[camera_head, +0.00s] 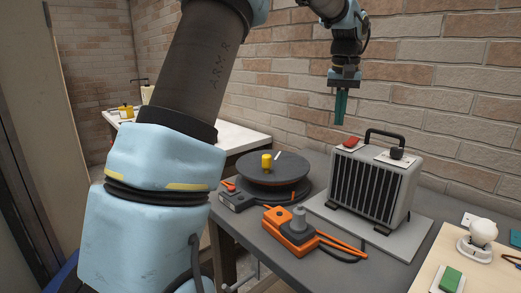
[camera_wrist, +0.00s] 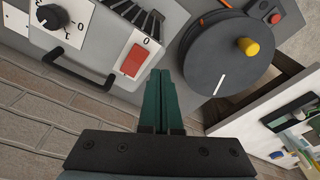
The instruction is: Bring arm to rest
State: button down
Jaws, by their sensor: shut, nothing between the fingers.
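My gripper (camera_head: 340,107) hangs at the upper middle of the head view, pointing down beside the brick wall. Its green fingers are shut with nothing between them. In the wrist view the closed fingers (camera_wrist: 162,100) lie side by side in the middle. The gripper is above and a little behind the grey heater (camera_head: 375,185), apart from it. My arm rises at the left of the head view and arches over the table to the gripper.
The grey table (camera_head: 300,262) bears the heater, a dark turntable (camera_head: 273,170) with a yellow knob and an orange device (camera_head: 290,235). A pale board (camera_head: 425,280) with a bulb is at the right. The brick wall (camera_head: 450,90) stands close behind the gripper. A white table (camera_head: 225,140) is further back.

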jog(key=s+a+f, duration=0.1)
jog(key=a+f, duration=0.2)
jog(key=a, duration=0.3)
jog(key=s+a+f+n, duration=0.1)
jog(key=s+a+f, duration=0.1)
jog(key=a+f, duration=0.3)
jog(key=s+a+f, duration=0.1)
jog(key=a+f, duration=0.1)
jog(key=a, duration=0.6)
jog(key=s+a+f+n, duration=0.1)
jog(key=s+a+f, duration=0.3)
jog(key=s+a, duration=0.2)
jog(key=s+a+f+n, duration=0.1)
jog(key=s+a+f, duration=0.2)
jog(key=s+a, duration=0.4)
jog(key=shift+a+f, duration=0.25)
jog(key=shift+f, duration=0.1)
jog(key=c, duration=1.5)
grip_release()
